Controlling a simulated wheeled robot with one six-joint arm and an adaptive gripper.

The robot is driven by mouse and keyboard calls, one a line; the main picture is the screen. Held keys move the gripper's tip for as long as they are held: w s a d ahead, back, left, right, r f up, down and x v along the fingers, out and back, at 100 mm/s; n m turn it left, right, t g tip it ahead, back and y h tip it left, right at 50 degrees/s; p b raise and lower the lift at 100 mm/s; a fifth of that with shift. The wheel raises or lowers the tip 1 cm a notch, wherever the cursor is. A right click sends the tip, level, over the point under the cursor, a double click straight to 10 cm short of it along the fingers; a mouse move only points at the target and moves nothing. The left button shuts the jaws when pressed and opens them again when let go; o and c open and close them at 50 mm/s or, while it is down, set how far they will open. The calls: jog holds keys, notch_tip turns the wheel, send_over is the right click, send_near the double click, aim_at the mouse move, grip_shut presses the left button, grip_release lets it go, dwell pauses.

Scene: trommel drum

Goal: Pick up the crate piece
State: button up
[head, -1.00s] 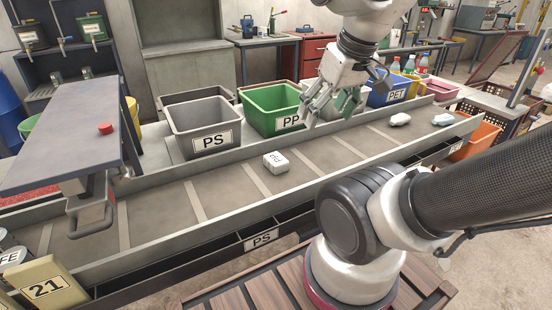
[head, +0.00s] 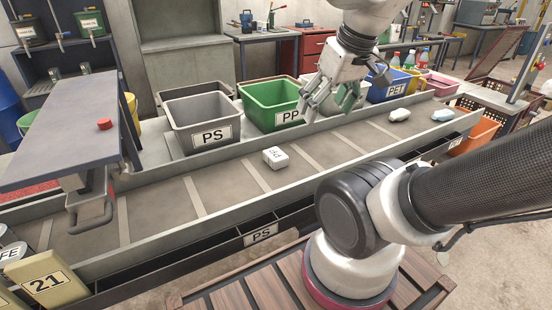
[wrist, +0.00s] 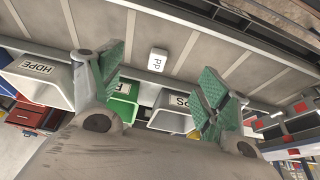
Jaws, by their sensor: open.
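The crate piece, a small white block marked PP (head: 275,157), lies on the grey slatted conveyor belt (head: 225,190) in the head view. It also shows in the wrist view (wrist: 157,61), beyond and between the fingers. My gripper (head: 328,101) is open and empty, above the belt's far side by the green PP bin (head: 262,108). It is up and to the right of the block and apart from it. In the wrist view, both green-padded fingers of my gripper (wrist: 162,80) are spread wide.
Two other pale pieces (head: 399,115) (head: 443,115) lie farther right on the belt. A grey PS bin (head: 205,125) and a blue PET bin (head: 392,89) stand behind it. A grey plate with a red button (head: 104,124) overhangs the belt's left part.

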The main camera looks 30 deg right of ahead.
jog(key=shift+o, duration=0.6)
jog(key=shift+d+f, duration=0.15)
jog(key=m+g+y, duration=0.4)
jog(key=m+g, duration=0.2)
jog(key=m, duration=0.6)
send_over(276, 153)
jog(key=s+d, duration=0.5)
jog(key=f, duration=1.5)
jog(key=shift+w+a+f, duration=0.15)
jog(key=shift+w+f, duration=0.05)
jog(key=shift+f, duration=0.2)
jog(key=w+a+f+m, duration=0.1)
jog(key=f, duration=0.1)
jog(key=w+a+f+m+t, duration=0.1)
jog(key=w+a+f+m, duration=0.2)
jog(key=a+f+m, duration=0.1)
jog(key=shift+w+f+t, duration=0.25)
jog(key=shift+f+t, duration=0.05)
jog(key=shift+f, duration=0.05)
jog(key=shift+y, duration=0.3)
jog(key=c, duration=1.1)
